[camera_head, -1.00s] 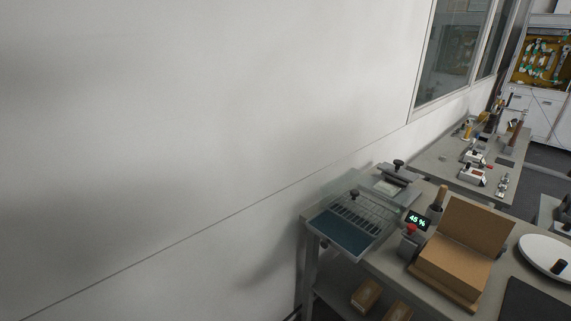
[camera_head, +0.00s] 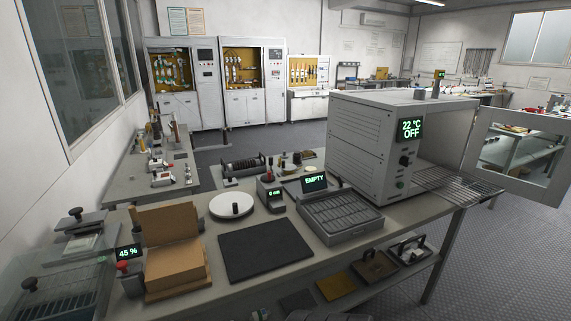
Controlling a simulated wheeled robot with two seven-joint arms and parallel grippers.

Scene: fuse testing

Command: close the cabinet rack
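The grey cabinet (camera_head: 362,150) stands at the right end of the front bench, with a display reading "22 °C OFF". Its door (camera_head: 523,152), with a glass window, is swung open to the right. A wire rack (camera_head: 458,186) sticks out of the open front of the cabinet, past the bench's right end. How much of the rack is still inside is hard to tell. Neither of my grippers is in view.
On the bench (camera_head: 296,258) are a slotted grey tray (camera_head: 340,217), a dark mat (camera_head: 265,248), a white round plate (camera_head: 231,205) and a cardboard box (camera_head: 174,262). A lower shelf holds small flat items. Open floor (camera_head: 503,270) lies right of the bench.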

